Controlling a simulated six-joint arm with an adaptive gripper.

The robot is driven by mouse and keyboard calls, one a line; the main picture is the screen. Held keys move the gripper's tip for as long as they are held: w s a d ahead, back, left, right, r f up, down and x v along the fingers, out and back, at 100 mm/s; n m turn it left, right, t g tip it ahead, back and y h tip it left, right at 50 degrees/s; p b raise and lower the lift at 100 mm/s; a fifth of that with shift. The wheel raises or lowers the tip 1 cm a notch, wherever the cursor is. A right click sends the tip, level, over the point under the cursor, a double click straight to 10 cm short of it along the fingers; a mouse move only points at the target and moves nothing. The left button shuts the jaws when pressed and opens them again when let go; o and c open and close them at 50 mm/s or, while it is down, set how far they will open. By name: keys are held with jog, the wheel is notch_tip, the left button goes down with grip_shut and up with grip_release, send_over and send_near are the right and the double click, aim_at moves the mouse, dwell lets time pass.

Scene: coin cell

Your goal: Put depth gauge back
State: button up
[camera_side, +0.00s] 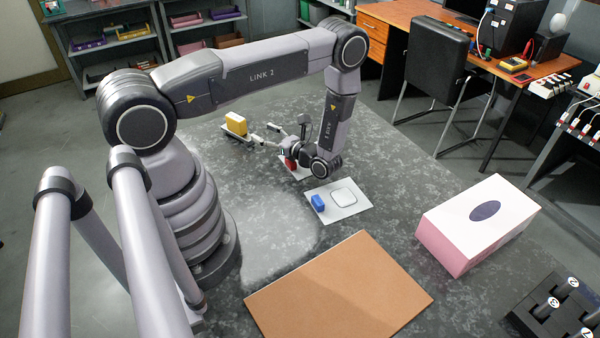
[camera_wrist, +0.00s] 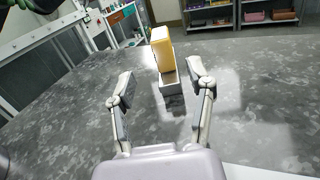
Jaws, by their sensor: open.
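No item is clearly recognisable as a depth gauge. A yellow block (camera_side: 236,123) stands upright in a low grey holder (camera_side: 240,138) at the far left of the table. In the wrist view the yellow block (camera_wrist: 163,48) and its grey holder (camera_wrist: 172,84) are straight ahead, between the finger lines and beyond the tips. My gripper (camera_side: 262,132) is open and points level toward the block. In the wrist view my gripper (camera_wrist: 160,72) has its fingers spread wide with nothing between them, apart from the block.
A red block (camera_side: 291,163) is partly hidden behind my wrist. A blue block (camera_side: 318,203) sits on a white plate (camera_side: 350,209). A brown board (camera_side: 338,290), a pink-and-white box (camera_side: 480,222) and a black rack (camera_side: 548,312) occupy the front and right. Speckled table around the holder is clear.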

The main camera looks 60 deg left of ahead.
jog(key=shift+w+d+r, duration=0.15)
jog(key=shift+w+d, duration=0.05)
jog(key=shift+d, duration=0.15)
jog(key=d+r+n+h, duration=0.3)
jog(key=r+n+h, duration=0.15)
jog(key=r, duration=0.65)
jog(key=d+r+n+h, duration=0.4)
jog(key=r+n, duration=0.1)
jog(key=r, duration=0.5)
jog(key=s+d+r+n+t+h, duration=0.4)
jog(key=s+d+r+t+h, duration=0.4)
jog(key=s+d+r+t, duration=0.4)
notch_tip(320, 180, up, 3)
jog(key=shift+s+d+r+t, duration=0.15)
jog(key=shift+d+t, duration=0.15)
jog(key=shift+d, duration=0.2)
